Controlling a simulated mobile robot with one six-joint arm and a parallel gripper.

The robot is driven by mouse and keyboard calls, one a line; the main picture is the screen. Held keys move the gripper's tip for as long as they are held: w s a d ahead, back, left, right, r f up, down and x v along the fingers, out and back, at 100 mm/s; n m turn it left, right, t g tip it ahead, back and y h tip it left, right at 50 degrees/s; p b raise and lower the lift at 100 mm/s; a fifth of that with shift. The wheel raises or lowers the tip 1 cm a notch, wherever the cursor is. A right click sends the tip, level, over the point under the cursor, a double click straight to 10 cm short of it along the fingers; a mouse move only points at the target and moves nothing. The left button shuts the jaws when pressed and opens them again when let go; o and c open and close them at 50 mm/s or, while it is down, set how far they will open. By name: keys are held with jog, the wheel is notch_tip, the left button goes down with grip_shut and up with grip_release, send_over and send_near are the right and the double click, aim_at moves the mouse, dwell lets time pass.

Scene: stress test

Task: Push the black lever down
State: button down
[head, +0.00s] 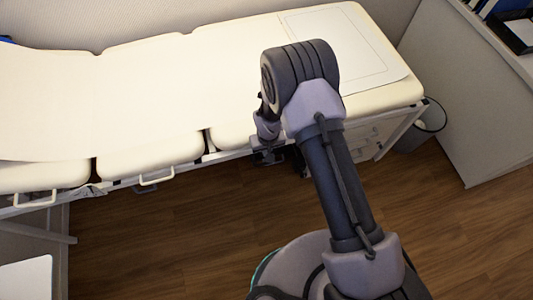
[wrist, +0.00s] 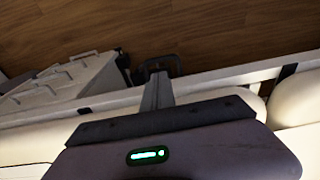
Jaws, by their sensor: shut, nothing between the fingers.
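The black lever (wrist: 163,58) is a dark loop at the edge of the padded bed, seen in the wrist view just beyond my fingertips. My gripper (wrist: 158,78) is shut and empty, with its grey fingers together and pointing at the lever. The tips overlap the loop in the picture; I cannot tell whether they touch it.
The cream padded bed (head: 175,75) spans the back, with white loop handles (head: 156,178) along its front edge. Drawers (head: 362,140) sit under its right end, beside a waste bin (head: 428,120). A cabinet (head: 460,85) stands at right. The wooden floor (head: 180,245) in front is clear.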

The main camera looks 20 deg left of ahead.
aim_at(265, 164)
jog(key=f+b, duration=0.1)
jog(key=f, duration=0.2)
jog(key=f+b, duration=0.1)
jog(key=f, duration=0.3)
jog(key=w+f+b, duration=0.1)
jog(key=f+b, duration=0.1)
jog(key=f, duration=0.2)
jog(key=shift+a+f, duration=0.15)
jog(key=shift+a, duration=0.15)
jog(key=shift+s, duration=0.1)
